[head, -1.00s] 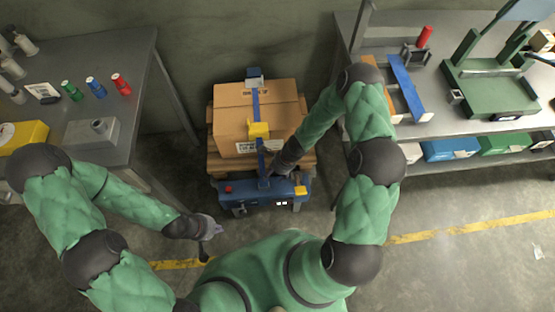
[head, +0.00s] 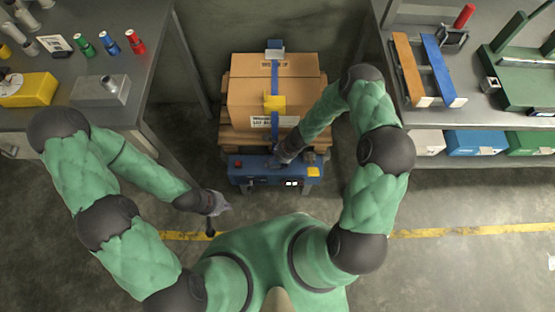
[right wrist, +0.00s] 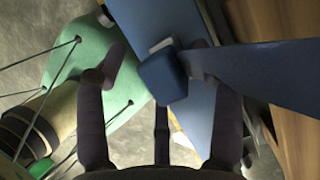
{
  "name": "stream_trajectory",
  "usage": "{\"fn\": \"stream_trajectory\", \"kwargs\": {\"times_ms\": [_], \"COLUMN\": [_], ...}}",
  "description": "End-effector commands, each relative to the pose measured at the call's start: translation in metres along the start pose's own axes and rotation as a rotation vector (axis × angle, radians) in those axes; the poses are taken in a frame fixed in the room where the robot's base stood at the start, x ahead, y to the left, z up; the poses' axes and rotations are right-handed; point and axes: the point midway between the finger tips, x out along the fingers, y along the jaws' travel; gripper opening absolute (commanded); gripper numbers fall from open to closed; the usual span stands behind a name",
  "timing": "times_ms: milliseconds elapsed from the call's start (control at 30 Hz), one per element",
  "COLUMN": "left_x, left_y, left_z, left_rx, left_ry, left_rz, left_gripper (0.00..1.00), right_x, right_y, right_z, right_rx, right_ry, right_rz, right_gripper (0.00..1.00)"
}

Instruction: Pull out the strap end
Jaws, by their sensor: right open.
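My right gripper (head: 277,157) is at the strap's lower part, above that unit. In the right wrist view its fingers (right wrist: 153,64) are open around a small blue block, perhaps the strap end (right wrist: 163,78). The blue strap (right wrist: 275,75) passes from the right behind or against the right finger; I cannot tell whether they touch. My left gripper (head: 220,206) is away from the box, low at left; its jaw opening is too small to tell.
The box stands on a wooden pallet (head: 226,137) behind the blue front unit (head: 252,173). A left bench (head: 150,85) holds spools and a yellow case. A right bench (head: 400,20) holds blue and orange bars and a green frame.

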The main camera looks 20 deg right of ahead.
Motion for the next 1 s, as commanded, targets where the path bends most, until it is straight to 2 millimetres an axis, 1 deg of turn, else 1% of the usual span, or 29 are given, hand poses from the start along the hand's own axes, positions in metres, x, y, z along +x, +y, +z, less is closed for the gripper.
{"fn": "stream_trajectory", "kwargs": {"times_ms": [200, 233, 433, 467, 1000], "left_x": [-0.0003, -0.0003, -0.0002, -0.0002, -0.0052], "left_y": [0.0001, 0.0001, 0.0001, 0.0001, 0.0019], "left_z": [-0.0001, -0.0001, -0.0001, -0.0001, 0.0001], "left_rx": [0.0, 0.0, 0.0, 0.0, 0.0], "left_ry": [0.0, 0.0, 0.0, 0.0, 0.0], "left_rz": [0.0, 0.0, 0.0, 0.0, 0.0], "left_gripper": [0.0, 0.0, 0.0, 0.0, 0.0], "right_x": [0.0, 0.0, 0.0, 0.0001, -0.0057], "right_y": [0.0001, 0.0001, 0.0001, 0.0, -0.0005], "right_z": [0.0002, 0.0002, 0.0002, 0.0002, 0.0029], "right_rx": [0.0, 0.0, -0.001, -0.001, -0.002], "right_ry": [0.0, 0.0, 0.0, 0.0, -0.001], "right_rz": [0.0, 0.0, 0.0, 0.0, -0.001], "right_gripper": [0.68, 0.65, 0.08, 0.06, 0.05]}}
